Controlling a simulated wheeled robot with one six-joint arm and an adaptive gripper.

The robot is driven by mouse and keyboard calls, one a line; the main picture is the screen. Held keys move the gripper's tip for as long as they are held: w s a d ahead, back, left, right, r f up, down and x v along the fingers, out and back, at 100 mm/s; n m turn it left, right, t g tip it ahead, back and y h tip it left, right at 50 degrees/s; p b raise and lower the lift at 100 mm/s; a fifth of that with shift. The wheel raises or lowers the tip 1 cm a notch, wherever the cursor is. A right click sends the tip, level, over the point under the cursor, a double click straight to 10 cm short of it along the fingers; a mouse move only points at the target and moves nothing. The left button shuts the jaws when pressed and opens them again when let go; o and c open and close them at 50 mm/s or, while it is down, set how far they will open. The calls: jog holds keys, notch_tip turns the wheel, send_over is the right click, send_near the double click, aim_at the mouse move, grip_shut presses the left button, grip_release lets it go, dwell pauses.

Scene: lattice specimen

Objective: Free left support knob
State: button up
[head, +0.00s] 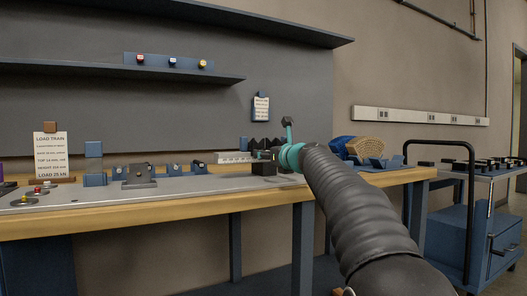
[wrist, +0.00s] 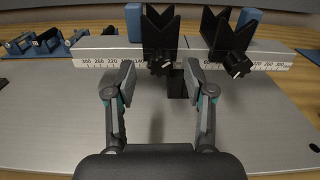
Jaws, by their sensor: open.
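The left support (wrist: 158,28), a black V-notched block, stands on a white scale rail (wrist: 105,57) in the wrist view. Its black knob (wrist: 160,67) sticks out at the front below the V. I cannot tell whether either finger touches the knob. The right support (wrist: 222,28) stands beside it with its own dark knob (wrist: 237,65), right of my right finger. In the head view the rail (head: 232,157) shows at the bench, partly hidden by my arm.
A grey plate (wrist: 60,115) lies under the rail and is largely clear. Blue holders (wrist: 45,38) stand at the back left. In the head view, small fixtures (head: 140,178) and a load train sign (head: 52,154) stand left on the bench; a yellow-tan lattice piece (head: 366,146) is at right.

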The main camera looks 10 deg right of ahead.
jog(key=shift+x, duration=1.4)
grip_shut()
